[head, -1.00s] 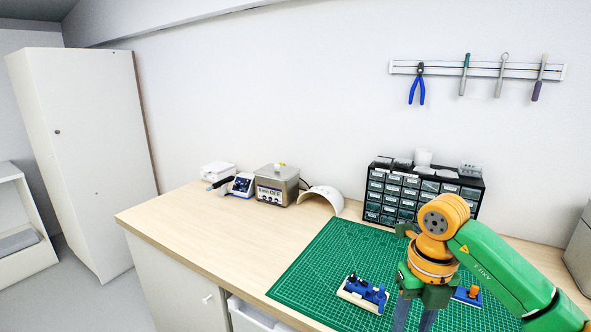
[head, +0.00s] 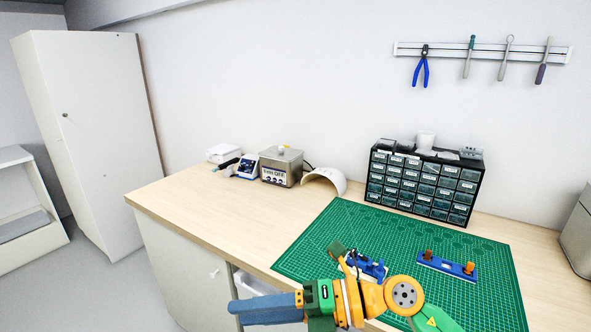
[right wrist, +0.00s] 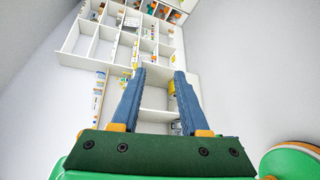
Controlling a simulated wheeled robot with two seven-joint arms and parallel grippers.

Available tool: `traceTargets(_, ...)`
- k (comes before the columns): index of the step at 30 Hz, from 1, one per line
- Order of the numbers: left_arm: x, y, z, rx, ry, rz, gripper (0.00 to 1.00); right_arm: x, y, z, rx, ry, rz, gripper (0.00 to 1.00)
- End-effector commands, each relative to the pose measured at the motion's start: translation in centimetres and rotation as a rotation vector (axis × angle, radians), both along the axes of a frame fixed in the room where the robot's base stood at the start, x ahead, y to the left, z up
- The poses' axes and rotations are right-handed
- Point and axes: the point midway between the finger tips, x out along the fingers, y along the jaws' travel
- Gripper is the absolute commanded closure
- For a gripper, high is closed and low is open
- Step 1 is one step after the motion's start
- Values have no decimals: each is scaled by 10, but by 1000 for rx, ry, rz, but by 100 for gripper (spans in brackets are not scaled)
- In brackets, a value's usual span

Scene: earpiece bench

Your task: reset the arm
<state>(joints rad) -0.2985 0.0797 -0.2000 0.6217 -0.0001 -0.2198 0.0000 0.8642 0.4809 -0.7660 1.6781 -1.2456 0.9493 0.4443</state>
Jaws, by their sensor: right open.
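My right gripper (head: 235,311) is low at the front of the bench in the head view, its blue-grey fingers pointing left past the green mat's near edge. In the right wrist view, the two fingers (right wrist: 160,72) stand apart with nothing between them, facing a white shelf unit (right wrist: 104,45) across the room. My orange and green right arm comes in from the bottom right. My left gripper is not in view.
A green cutting mat (head: 320,240) holds a blue fixture (head: 376,269), partly hidden by my arm, and a blue bar with orange pieces (head: 447,266). Behind stand a drawer cabinet (head: 424,185), a white curved shell (head: 327,180) and an ultrasonic cleaner (head: 281,166).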

Motion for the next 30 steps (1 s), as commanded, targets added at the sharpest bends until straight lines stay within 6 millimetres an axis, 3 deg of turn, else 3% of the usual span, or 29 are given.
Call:
traceTargets(2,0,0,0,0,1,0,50,4,7,47,379,113,-133,55)
traceTargets(3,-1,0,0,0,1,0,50,18,-7,69,587,204,-261,55)
traceTargets(5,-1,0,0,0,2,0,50,49,-49,78,856,380,-510,55)
traceTargets(7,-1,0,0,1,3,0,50,79,-109,45,1058,617,-845,55)
traceTargets(10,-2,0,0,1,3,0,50,81,-174,-37,1144,927,-1263,55)
traceTargets(12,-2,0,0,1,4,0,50,62,-200,-94,1121,1115,-1496,55)
traceTargets(15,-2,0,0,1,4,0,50,22,-220,-155,1031,1331,-1745,55)
traceTargets(18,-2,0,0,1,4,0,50,-22,-228,-198,912,1506,-1927,55)
traceTargets(21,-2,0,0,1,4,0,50,-67,-231,-228,775,1656,-2067,55)
traceTargets(27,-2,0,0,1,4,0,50,-156,-228,-260,466,1913,-2266,55)
traceTargets(30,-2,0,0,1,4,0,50,-151,-227,-294,433,1922,-2283,55)
